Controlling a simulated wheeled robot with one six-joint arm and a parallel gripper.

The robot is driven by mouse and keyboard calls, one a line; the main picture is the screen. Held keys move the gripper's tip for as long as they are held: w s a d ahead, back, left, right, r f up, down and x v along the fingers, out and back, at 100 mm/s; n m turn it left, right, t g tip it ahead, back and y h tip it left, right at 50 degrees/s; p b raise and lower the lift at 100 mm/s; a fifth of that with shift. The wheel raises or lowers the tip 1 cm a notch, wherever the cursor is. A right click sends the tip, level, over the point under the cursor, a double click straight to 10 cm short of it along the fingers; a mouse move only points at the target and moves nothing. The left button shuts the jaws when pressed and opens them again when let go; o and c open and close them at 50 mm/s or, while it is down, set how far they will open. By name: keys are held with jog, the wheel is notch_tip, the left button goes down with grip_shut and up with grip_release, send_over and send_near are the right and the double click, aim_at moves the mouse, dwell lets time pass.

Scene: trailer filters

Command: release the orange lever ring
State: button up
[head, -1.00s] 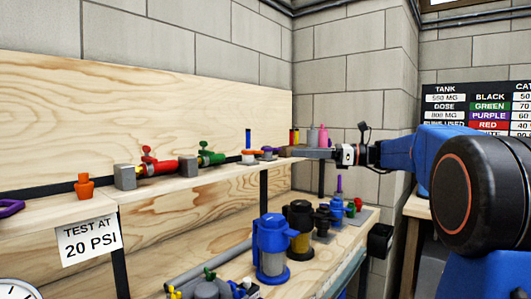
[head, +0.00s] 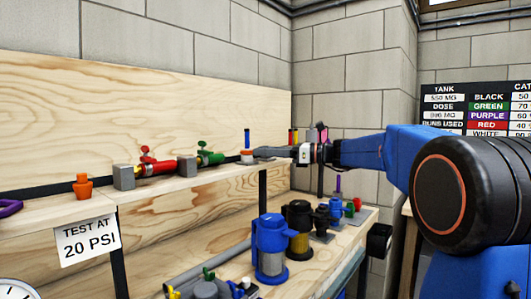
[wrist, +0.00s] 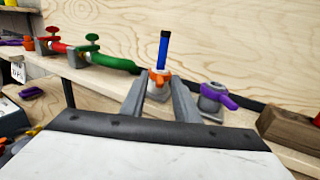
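The orange lever ring (wrist: 159,77) sits around a small pale filter body (wrist: 157,92) on the shelf, below an upright dark-blue tube (wrist: 163,50). In the head view the orange ring (head: 247,152) is small, just left of my gripper (head: 259,153). In the wrist view my gripper (wrist: 159,84) has its two grey fingers apart, pointing at the filter body, with the orange ring between or just beyond the tips. Whether the fingers touch the ring is not clear.
A grey fitting with a purple lever (wrist: 218,97) stands close right of the filter. A brown block (wrist: 290,130) is farther right. Red (head: 160,166) and green (head: 207,158) valves lie to the left on the shelf. Blue (head: 270,245) and black canisters stand on the lower bench.

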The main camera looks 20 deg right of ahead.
grip_shut()
jog(key=shift+w+d+n+g+y, duration=0.15)
jog(key=shift+w+n+g+y, duration=0.2)
jog(key=shift+n+g, duration=0.4)
jog(key=shift+w+d+n+g+y, duration=0.1)
jog(key=shift+w+n+g+y, duration=0.25)
jog(key=shift+g, duration=0.6)
jog(key=shift+s, duration=0.15)
grip_release()
